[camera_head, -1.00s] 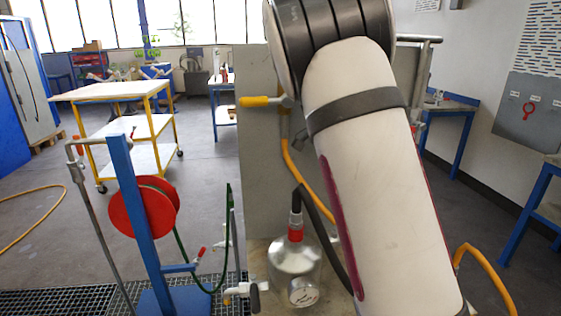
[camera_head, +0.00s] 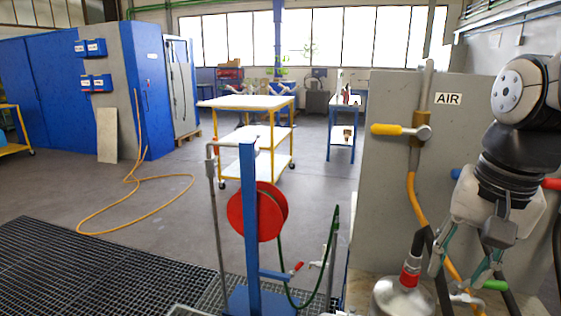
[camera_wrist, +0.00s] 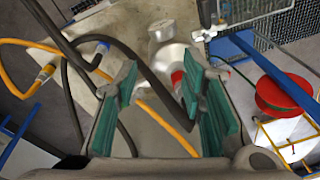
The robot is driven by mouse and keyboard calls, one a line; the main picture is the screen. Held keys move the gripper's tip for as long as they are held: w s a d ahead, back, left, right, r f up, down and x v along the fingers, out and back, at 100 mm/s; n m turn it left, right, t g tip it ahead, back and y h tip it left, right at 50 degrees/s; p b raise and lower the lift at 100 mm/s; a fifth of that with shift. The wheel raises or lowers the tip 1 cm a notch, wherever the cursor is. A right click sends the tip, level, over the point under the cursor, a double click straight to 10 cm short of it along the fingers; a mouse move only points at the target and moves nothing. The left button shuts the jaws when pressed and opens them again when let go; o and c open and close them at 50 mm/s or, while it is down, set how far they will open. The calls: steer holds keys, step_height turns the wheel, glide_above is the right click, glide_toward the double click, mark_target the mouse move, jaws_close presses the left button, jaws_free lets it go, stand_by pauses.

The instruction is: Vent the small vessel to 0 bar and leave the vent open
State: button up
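The small vessel (camera_head: 402,298) is a shiny rounded container with a red collar (camera_head: 410,275) and a black hose on its neck. It stands at the bottom edge of the head view, its lower part cut off. It also shows beyond my fingers in the wrist view (camera_wrist: 172,55). My gripper (camera_head: 458,278) is open and empty, pointing down, to the right of the vessel's neck in the head view. In the wrist view its green-padded fingers (camera_wrist: 170,100) stand apart with hoses visible between and beyond them. The vessel's gauge and vent handle cannot be made out now.
A grey panel marked AIR (camera_head: 448,99) carries a yellow-handled valve (camera_head: 400,130) and an orange hose. A red handle (camera_head: 552,184) and a green one (camera_head: 494,285) are near my arm. A red hose reel (camera_head: 258,211) on a blue post stands left. Open floor lies further left.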

steer(key=s+a+f+n+t, duration=0.2)
steer(key=s+a+n, duration=0.4)
steer(key=s, duration=0.3)
steer(key=shift+s+f+n, duration=0.25)
steer(key=shift+f+n, duration=0.1)
steer(key=shift+n, duration=0.25)
steer(key=shift+d, duration=0.15)
